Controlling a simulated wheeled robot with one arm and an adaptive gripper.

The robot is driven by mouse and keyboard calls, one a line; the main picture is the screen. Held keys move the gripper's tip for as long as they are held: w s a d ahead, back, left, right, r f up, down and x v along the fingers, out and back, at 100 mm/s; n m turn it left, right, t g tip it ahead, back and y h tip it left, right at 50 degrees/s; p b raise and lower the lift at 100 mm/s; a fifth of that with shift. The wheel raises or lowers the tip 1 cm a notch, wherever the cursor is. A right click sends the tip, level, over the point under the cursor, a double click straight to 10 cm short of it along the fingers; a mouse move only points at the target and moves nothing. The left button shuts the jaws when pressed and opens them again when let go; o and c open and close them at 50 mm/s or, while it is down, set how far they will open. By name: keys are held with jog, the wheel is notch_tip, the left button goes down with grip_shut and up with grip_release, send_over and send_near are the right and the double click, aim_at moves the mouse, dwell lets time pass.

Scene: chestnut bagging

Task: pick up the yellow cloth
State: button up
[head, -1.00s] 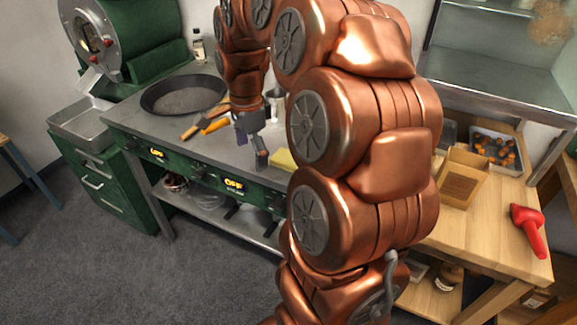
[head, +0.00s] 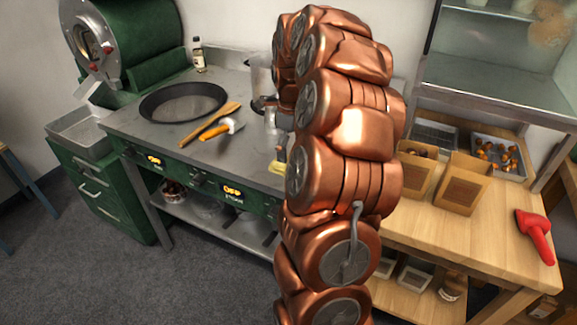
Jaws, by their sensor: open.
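A small part of the yellow cloth (head: 276,168) shows at the counter's front edge, left of my arm. The rest of the cloth is hidden behind the arm. My gripper (head: 279,152) is partly in view just above the cloth, pointing down, and is open. My arm covers much of it, so I cannot tell whether its fingers touch the cloth.
A dark pan (head: 183,102), a wooden utensil (head: 210,124) and an orange-handled scraper (head: 220,130) lie on the steel counter (head: 150,133) to the left.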

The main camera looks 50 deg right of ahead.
jog(key=shift+w+a+f+p, duration=0.15)
jog(key=shift+f+p, duration=0.15)
jog(key=shift+f, duration=0.9)
jog(key=shift+w+a+f+p, duration=0.15)
jog(key=shift+f+p, duration=0.15)
jog(key=shift+f, duration=0.85)
jog(key=shift+s, duration=0.1)
jog(key=shift+c, duration=0.3)
jog(key=c, duration=1.1)
jog(key=shift+o, duration=0.2)
jog(key=shift+r, duration=0.1)
jog(key=shift+r+b, duration=0.6)
jog(key=shift+r, duration=0.95)
jog(key=shift+s+a+r, duration=0.1)
jog(key=shift+s+a, duration=0.05)
jog(key=shift+a, duration=0.05)
jog(key=s+a+r+b, duration=0.1)
jog(key=s+a+b, duration=0.1)
jog(key=s+a, duration=0.7)
jog(key=a, duration=0.3)
jog(key=shift+s+r+b, duration=0.25)
jog(key=shift+s+b, duration=0.15)
